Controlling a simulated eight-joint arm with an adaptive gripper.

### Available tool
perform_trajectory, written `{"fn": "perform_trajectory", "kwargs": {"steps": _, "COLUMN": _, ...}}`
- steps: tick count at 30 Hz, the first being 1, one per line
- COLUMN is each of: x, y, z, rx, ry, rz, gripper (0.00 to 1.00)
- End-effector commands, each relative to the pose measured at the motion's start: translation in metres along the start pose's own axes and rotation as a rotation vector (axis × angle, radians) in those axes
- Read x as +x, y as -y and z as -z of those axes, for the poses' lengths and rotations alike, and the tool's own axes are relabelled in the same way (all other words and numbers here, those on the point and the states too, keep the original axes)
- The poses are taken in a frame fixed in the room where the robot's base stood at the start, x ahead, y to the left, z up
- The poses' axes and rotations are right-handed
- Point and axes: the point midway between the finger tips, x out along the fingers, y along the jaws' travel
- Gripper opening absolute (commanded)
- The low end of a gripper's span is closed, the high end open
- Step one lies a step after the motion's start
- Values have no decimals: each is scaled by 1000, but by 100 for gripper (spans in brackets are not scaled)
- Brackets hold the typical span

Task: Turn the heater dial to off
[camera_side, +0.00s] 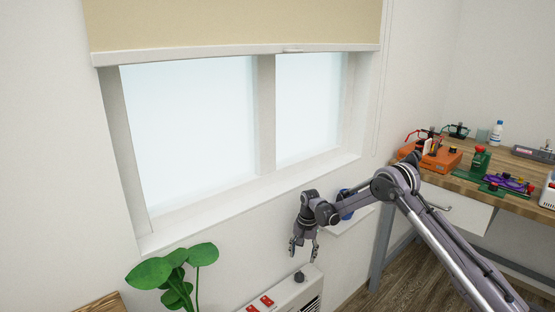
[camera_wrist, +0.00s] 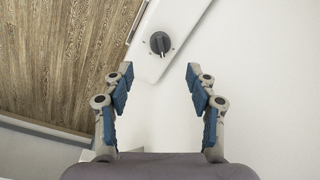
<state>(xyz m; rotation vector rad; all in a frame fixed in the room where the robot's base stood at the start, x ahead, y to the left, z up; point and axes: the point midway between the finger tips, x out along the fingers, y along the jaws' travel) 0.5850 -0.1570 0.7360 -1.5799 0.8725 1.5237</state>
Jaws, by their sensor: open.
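The heater (camera_side: 292,292) is a white box low against the wall below the window, with a dark dial (camera_side: 299,277) on its top near the right end. In the wrist view the dial (camera_wrist: 160,43) is a round black knob with a raised grip bar, with small marks around it. My gripper (camera_side: 303,255) hangs just above the dial with its fingers pointing down. In the wrist view my gripper (camera_wrist: 159,75) is open and empty, its blue-padded fingers apart. The dial lies beyond the fingertips, between their lines, and is not touched.
Two red switches (camera_side: 259,303) sit on the heater left of the dial. A green plant (camera_side: 175,274) stands at lower left. The window sill (camera_side: 250,205) runs behind my gripper. A workbench (camera_side: 465,183) with tools and an orange box (camera_side: 438,158) stands at right.

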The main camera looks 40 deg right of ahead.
Motion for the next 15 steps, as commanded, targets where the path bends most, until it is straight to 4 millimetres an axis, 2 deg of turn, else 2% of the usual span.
{"fn": "perform_trajectory", "kwargs": {"steps": 15, "x": 78, "y": 0, "z": 0, "rx": -2, "ry": -1, "rz": 0, "gripper": 57}}
